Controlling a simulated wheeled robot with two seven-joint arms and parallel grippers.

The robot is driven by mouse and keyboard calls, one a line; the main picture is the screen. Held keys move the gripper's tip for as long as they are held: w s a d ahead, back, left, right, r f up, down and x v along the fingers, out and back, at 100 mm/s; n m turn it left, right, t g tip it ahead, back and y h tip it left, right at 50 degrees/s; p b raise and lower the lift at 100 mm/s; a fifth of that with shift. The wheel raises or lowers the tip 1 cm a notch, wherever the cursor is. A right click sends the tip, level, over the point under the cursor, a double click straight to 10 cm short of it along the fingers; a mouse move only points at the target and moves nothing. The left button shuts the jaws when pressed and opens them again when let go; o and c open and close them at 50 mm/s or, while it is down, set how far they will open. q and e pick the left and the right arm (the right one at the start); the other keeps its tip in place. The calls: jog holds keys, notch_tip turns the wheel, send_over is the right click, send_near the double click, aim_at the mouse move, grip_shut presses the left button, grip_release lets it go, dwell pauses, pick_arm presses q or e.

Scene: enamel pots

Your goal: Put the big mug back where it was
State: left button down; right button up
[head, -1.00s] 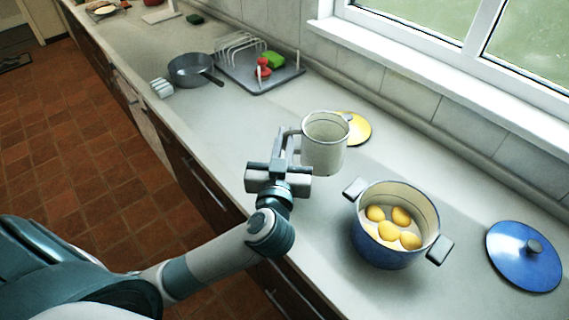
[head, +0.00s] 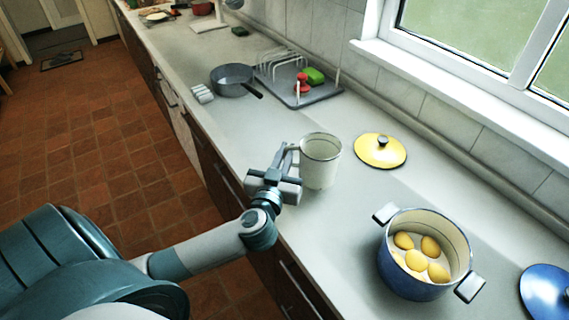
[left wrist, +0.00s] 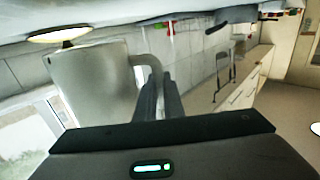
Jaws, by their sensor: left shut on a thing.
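The big mug (head: 318,168) is pale cream enamel with a thin dark rim. It is upright over the counter near the front edge. My left gripper (head: 285,163) is shut on its handle, on the mug's left side. In the left wrist view the mug (left wrist: 95,88) shows inverted, with the handle (left wrist: 147,64) between the fingers of my gripper (left wrist: 158,92). I cannot tell whether its base touches the counter. The mug's inside is mostly hidden. My right gripper is not in view.
A blue pot (head: 392,272) with several yellow round things stands at right, a blue lid (head: 545,300) beyond it. A yellow lid (head: 378,160) lies behind the mug. A grey pan (head: 232,86) and a rack tray (head: 320,97) stand farther left. Counter between pan and mug is clear.

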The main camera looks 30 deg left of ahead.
pick_arm(q)
jog(key=shift+a+f, duration=0.2)
jog(key=shift+a, duration=0.15)
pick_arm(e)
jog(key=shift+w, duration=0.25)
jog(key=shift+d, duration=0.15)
pick_arm(q)
notch_tip(320, 180, down, 3)
jog(key=shift+f, duration=0.5)
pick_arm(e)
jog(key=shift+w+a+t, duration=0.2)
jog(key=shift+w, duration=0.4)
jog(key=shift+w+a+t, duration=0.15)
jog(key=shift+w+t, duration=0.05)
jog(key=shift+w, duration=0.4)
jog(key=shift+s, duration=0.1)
